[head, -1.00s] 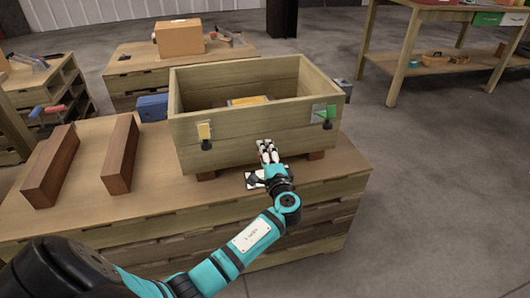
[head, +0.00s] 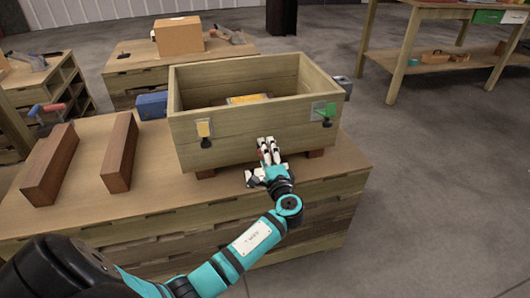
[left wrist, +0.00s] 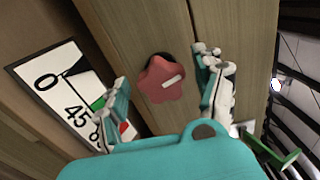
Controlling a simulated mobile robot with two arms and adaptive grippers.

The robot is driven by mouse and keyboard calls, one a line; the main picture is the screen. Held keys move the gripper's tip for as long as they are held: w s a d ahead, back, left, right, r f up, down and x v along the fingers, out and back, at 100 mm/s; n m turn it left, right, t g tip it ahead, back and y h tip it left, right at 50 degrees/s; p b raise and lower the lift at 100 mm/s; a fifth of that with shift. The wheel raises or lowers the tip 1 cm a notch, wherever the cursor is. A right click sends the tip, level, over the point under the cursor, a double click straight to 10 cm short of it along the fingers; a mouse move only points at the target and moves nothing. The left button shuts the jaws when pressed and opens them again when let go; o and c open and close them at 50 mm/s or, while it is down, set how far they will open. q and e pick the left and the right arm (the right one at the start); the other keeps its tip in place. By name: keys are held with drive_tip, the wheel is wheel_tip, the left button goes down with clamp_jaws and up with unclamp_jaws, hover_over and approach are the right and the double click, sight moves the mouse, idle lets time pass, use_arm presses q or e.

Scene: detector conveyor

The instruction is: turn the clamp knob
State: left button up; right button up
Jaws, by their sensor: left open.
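The clamp knob (left wrist: 162,80) is a red star-shaped knob with a white line on the wooden box's front, seen in the left wrist view. Its white line slants slightly up to the right. A scale plate (left wrist: 65,85) with the numbers 0 and 45 and green and red parts lies left of it. My left gripper (head: 268,145) is at the box's front; in the left wrist view its open fingers (left wrist: 166,72) stand on either side of the knob, with gaps visible.
The wooden box (head: 235,133) stands on a workbench (head: 100,207). Two brown beams (head: 121,152) and a blue block (head: 152,106) are to the left. Open floor lies right.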

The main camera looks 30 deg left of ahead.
use_arm(q)
drive_tip(key=v, duration=1)
drive_tip(key=shift+s+d, duration=0.2)
drive_tip(key=shift+s, duration=0.1)
idle(0.4)
